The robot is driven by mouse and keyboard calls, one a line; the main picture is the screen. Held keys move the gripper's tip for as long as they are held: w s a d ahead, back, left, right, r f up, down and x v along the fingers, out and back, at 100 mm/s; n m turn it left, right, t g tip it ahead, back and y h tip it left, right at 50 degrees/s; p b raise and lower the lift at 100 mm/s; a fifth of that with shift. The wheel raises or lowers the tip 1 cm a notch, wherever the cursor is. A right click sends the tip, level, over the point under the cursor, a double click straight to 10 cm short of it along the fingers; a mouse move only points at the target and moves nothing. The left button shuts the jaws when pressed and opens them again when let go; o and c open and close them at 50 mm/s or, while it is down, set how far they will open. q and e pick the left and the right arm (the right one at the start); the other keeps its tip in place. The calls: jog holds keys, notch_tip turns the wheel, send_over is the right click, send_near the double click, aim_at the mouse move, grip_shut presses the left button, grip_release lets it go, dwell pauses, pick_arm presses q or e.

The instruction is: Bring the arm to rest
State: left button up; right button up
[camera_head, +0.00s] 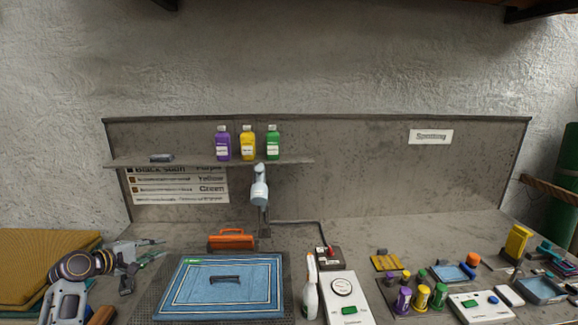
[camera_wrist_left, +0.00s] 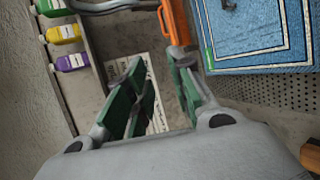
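My left arm comes in from the lower left in the head view. Its gripper (camera_head: 149,250) is over the left part of the bench, left of the blue rug (camera_head: 175,306). The left wrist view shows the gripper's two green-padded fingers (camera_wrist_left: 158,78) spread apart with nothing between them. The rug (camera_wrist_left: 260,65) also shows there at the upper right, beyond the fingers. My right arm and gripper are not in view.
An orange-handled tool (camera_head: 231,239) lies behind the rug. Purple (camera_head: 223,144), yellow (camera_head: 248,144) and green (camera_head: 273,144) bottles stand on the shelf. A white spray bottle (camera_head: 310,290) and control box (camera_head: 345,300) stand right of the rug. Yellow folded cloth (camera_head: 40,262) lies far left.

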pick_arm(q)
jog(key=s+d+f+m+g+y, duration=0.2)
jog(key=s+d+f+m+g, duration=0.3)
jog(key=s+d+f+m, duration=0.55)
jog(key=s+d+f+m+g+y, duration=0.1)
jog(key=s+d+f+m, duration=0.2)
jog(key=s, duration=0.5)
jog(key=s+d+f+m+g+y, duration=0.1)
jog(key=s+d+f+m, duration=0.15)
jog(key=s, duration=0.55)
jog(key=s+d+f+m+g+y, duration=0.1)
jog(key=s+d+f+m+g, duration=0.2)
jog(key=s, duration=0.5)
notch_tip(320, 180, down, 35)
jog(key=s+b, duration=0.2)
jog(key=s, duration=0.1)
jog(key=s+a+f+g+b, duration=0.1)
jog(key=s+a+f+b, duration=0.1)
jog(key=s+f, duration=1.9)
jog(key=shift+s+a+f+n, duration=0.3)
jog(key=shift+s+a+f, duration=0.1)
jog(key=shift+a+f, duration=0.2)
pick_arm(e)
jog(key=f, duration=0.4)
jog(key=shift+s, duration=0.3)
